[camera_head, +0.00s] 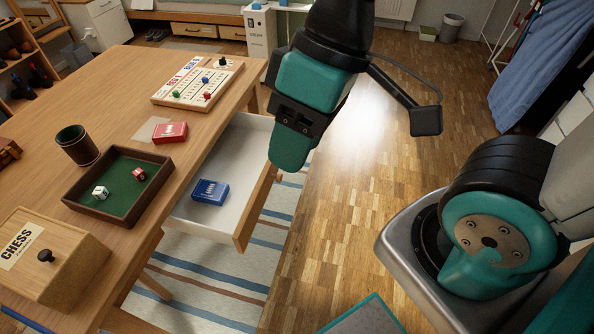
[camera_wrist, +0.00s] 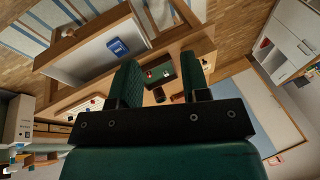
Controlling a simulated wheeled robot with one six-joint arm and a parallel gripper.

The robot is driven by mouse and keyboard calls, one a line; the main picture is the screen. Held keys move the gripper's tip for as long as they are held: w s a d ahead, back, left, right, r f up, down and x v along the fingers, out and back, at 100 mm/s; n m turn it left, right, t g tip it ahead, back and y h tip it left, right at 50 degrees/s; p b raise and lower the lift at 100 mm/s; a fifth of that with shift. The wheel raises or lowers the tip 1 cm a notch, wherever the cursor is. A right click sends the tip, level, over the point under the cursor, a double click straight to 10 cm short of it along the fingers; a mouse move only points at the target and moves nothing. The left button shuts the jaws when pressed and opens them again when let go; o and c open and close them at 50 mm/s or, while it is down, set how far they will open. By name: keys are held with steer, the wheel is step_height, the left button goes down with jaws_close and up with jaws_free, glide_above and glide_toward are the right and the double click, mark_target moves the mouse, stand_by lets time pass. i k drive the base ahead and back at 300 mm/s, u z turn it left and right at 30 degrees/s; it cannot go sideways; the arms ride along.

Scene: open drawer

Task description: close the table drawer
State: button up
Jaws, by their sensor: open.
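The table drawer (camera_head: 238,150) is pulled out from the right side of the wooden table (camera_head: 118,98). It has a white inside and a wooden front (camera_head: 252,215). A blue card box (camera_head: 210,192) lies in it. My gripper (camera_head: 290,152) is above the far part of the drawer, near its front, and hides part of it. I cannot tell whether it touches the drawer. In the wrist view my gripper (camera_wrist: 160,74) has two green fingers spread apart with nothing held. The drawer (camera_wrist: 92,62) shows there to the left of the fingers.
On the table are a green dice tray (camera_head: 128,178), a dark cup (camera_head: 77,146), a red card box (camera_head: 172,132), a board game (camera_head: 190,90) and a chess box (camera_head: 58,262). Wooden floor (camera_head: 345,200) is clear right of the drawer; a striped rug (camera_head: 205,290) lies below.

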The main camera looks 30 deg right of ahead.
mark_target(239, 158)
steer(key=z, duration=0.05)
steer(key=i, duration=0.5)
steer(key=u, duration=1.75)
steer(key=k, duration=0.7)
steer(key=z, duration=1.25)
steer(key=i, duration=0.5)
steer(key=z, duration=1)
steer(key=k, duration=0.45)
steer(key=u, duration=0.3)
